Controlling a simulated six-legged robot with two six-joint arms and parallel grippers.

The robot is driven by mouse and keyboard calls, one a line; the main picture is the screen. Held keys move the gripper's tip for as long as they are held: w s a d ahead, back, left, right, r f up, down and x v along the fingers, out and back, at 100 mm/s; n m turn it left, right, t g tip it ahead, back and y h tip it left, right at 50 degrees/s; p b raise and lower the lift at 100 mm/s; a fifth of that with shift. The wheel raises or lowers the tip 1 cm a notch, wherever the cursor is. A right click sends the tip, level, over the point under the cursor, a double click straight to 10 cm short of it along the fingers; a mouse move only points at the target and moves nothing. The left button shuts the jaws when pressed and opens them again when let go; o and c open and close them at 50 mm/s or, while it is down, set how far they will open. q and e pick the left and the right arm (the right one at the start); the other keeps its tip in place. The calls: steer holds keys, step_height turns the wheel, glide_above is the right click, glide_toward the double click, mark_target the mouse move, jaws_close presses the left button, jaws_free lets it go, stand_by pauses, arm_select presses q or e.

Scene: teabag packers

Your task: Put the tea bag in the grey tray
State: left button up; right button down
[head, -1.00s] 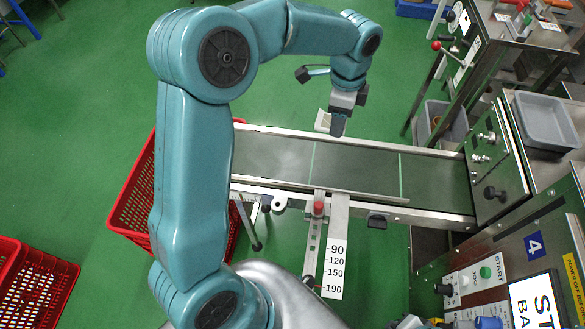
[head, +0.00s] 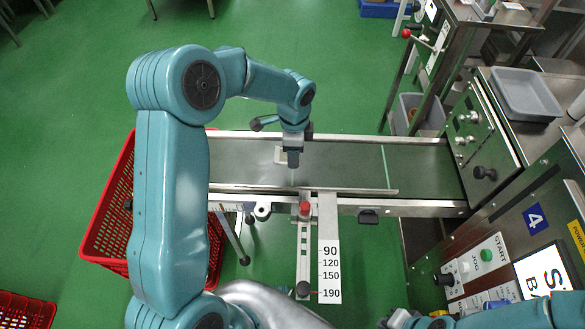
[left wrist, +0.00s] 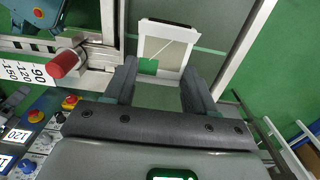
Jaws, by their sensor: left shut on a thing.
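The tea bag (head: 280,155) is a pale, flat square packet over the conveyor belt in the head view. It shows larger in the left wrist view (left wrist: 168,49), at the fingertips. My left gripper (head: 293,163) is shut on it; its two dark fingers also show in the left wrist view (left wrist: 160,80). The grey tray (head: 525,95) is at the upper right, on the metal machine top, and its visible inside looks empty. My right arm lies along the bottom right edge. Its gripper (head: 398,319) seems to be the dark piece there, cut off by the frame edge.
The green conveyor belt (head: 345,162) has metal rails. A red stop knob (head: 305,209) and a scale plate (head: 329,250) stand in front. A steel panel with a black knob (head: 485,173) stands between belt and tray. A red crate (head: 110,215) is at left.

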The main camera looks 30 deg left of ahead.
mark_target(293, 175)
arm_select(q)
step_height(293, 175, down, 8)
steer(key=shift+a+f, duration=0.1)
stand_by(0.4)
steer(key=shift+s+b, duration=0.1)
steer(key=shift+b, duration=0.3)
steer(key=o, duration=1)
steer(key=shift+f, duration=0.1)
